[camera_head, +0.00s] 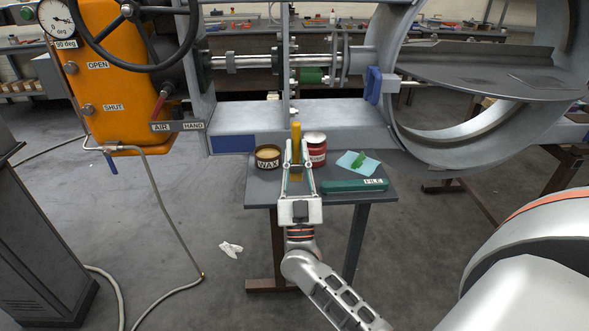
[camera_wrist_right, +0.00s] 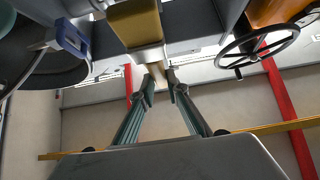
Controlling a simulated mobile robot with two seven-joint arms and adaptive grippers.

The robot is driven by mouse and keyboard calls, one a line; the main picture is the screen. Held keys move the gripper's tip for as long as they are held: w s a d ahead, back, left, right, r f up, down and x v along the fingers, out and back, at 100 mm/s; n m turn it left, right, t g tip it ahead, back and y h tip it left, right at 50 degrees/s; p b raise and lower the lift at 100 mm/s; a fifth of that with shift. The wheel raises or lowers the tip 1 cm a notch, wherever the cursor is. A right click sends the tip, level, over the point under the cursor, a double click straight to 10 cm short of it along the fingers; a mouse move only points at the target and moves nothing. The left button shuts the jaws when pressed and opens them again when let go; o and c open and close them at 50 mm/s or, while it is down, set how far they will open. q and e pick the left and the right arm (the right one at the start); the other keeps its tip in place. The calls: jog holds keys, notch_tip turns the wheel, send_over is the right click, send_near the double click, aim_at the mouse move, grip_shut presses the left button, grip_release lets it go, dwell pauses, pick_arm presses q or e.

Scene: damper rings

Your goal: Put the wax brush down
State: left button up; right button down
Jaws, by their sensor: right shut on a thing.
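My right gripper (camera_head: 298,166) is over the small grey side table (camera_head: 335,198), with its two fingers shut on the wax brush (camera_head: 296,134). The brush is yellow and looks roughly upright, rising above the fingertips. In the right wrist view the right gripper (camera_wrist_right: 160,80) closes on a pale part of the brush, below a wider yellow-brown block (camera_wrist_right: 137,22). The wax tin (camera_head: 268,163) stands on the table just left of the gripper. I cannot tell whether the brush touches the table. My left gripper is not in view.
A red can with a pale lid (camera_head: 315,152) stands close right of the gripper. A light-blue cloth (camera_head: 348,159) with a green item and a green FILE case (camera_head: 354,186) lie farther right. The large valve frame (camera_head: 245,118) rises behind the table.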

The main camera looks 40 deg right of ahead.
aim_at(296, 161)
notch_tip(296, 161, down, 4)
jog(key=shift+r+b, duration=0.15)
jog(key=shift+b, duration=0.4)
jog(key=shift+f, duration=0.3)
jog(key=shift+r, duration=0.1)
jog(key=shift+f, duration=0.25)
jog(key=c, duration=2)
grip_release()
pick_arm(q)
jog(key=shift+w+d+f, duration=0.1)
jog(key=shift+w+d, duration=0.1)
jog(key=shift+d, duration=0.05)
